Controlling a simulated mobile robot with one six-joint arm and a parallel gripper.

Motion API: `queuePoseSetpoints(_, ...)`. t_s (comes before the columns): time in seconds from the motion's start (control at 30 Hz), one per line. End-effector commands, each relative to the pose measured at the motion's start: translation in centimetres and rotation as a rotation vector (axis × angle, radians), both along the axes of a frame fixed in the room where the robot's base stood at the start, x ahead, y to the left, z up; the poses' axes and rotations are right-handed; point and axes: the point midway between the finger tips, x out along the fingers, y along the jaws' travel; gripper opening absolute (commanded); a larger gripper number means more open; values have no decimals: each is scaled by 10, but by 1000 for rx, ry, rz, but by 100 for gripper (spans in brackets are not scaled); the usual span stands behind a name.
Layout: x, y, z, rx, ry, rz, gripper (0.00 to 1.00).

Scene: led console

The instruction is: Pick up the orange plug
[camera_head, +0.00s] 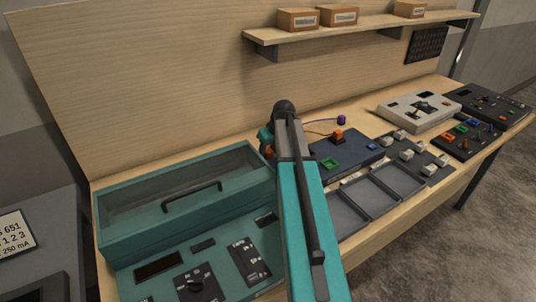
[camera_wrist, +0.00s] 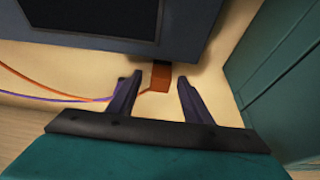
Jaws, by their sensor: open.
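The orange plug (camera_wrist: 160,76) shows in the wrist view as an orange block with a thin orange lead. It is beside the lower edge of a dark blue-grey unit (camera_wrist: 100,38). My gripper (camera_wrist: 156,78) is open, with its two dark purple fingers on either side of the plug's line and a gap to each. In the head view my arm hides most of the gripper and the space below it. An orange piece (camera_head: 268,152) shows at the arm's left edge there. Another orange piece (camera_head: 338,136) with an orange cable is at the blue console (camera_head: 350,152).
A teal case with a clear lid (camera_head: 180,185) stands left of my arm; a teal wall (camera_wrist: 285,70) is close at right in the wrist view. A purple cable (camera_wrist: 60,98) runs at left. Grey trays (camera_head: 400,180) and other consoles (camera_head: 418,108) stand to the right.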

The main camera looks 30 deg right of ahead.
Motion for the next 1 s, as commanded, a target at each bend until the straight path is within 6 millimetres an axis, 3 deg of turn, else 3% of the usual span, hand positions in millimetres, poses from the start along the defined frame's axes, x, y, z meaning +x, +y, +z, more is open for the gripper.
queuePoseSetpoints(0.2, 3, 0, -9, 0, 1, 0, 45)
queuePoseSetpoints(0.73, 3, -1, -9, 0, 0, -1, 45)
queuePoseSetpoints(1.0, 3, -1, -9, 0, 0, -1, 1)
